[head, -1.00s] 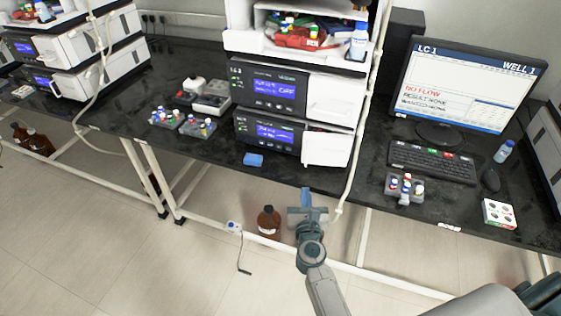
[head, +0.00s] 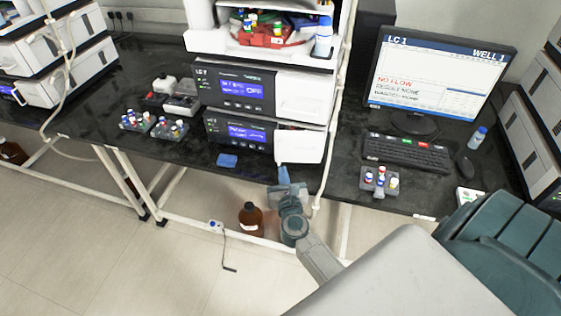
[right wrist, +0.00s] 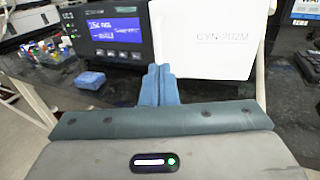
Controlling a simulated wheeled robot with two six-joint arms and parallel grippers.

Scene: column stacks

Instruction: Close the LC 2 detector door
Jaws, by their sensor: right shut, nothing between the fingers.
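The stack's lower module (head: 238,133) has a lit blue screen, and a white door panel (head: 300,147) at its right. The panel juts out from the front, with a dark gap along its top, so it looks ajar. In the right wrist view the white panel (right wrist: 212,38) carries the text CYN-202M. My right gripper (head: 284,174) is shut and empty, its blue fingers pointing up at the panel's lower left edge. In the right wrist view the fingertips (right wrist: 158,72) overlap that corner; I cannot tell whether they touch. My left gripper is out of view.
A blue block (head: 228,160) lies on the black bench left of the fingers. Vial racks (head: 168,128) stand further left. A white pole (head: 333,120) rises right of the door, before the keyboard (head: 405,152). A brown bottle (head: 250,217) stands below the bench.

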